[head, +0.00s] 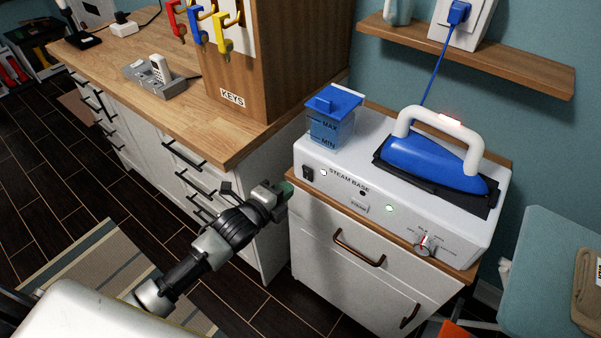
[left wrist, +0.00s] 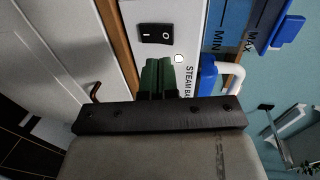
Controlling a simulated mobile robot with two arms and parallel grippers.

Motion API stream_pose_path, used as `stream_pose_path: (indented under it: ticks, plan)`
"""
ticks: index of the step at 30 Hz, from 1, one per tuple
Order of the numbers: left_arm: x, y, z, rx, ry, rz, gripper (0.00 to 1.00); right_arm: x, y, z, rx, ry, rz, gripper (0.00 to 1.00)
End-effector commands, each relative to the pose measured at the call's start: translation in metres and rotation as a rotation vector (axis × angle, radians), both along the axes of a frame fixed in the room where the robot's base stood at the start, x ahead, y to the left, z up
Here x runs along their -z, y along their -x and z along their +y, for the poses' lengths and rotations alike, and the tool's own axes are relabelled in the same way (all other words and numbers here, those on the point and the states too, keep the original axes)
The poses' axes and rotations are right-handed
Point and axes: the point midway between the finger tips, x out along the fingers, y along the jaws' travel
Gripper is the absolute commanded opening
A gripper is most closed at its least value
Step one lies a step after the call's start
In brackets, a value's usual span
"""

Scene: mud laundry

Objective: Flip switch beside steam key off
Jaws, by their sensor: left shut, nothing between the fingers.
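The white steam base (head: 375,222) sits on a wood-topped cabinet. A black rocker switch (head: 308,173) is at the left end of its front panel. In the left wrist view the switch (left wrist: 155,33) shows I and O marks; I cannot tell which side is pressed. My left gripper (head: 287,190) is shut and empty, just left of and below the switch. Its green fingertips (left wrist: 157,78) point toward the switch, with a gap between. My right gripper is not in view.
A blue iron (head: 430,160) with a red-lit handle rests on the base. A blue-lidded water tank (head: 331,128) stands behind the switch. The wooden counter (head: 215,133) is left.

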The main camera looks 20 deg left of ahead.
Motion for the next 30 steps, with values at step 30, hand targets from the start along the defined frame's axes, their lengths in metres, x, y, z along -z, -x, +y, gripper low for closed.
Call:
stream_pose_path:
  ticks: [30]
  plan:
    - [-0.003, -0.066, -0.024, 0.003, -0.018, 0.049, 0.0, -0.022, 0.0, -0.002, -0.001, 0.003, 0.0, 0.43]
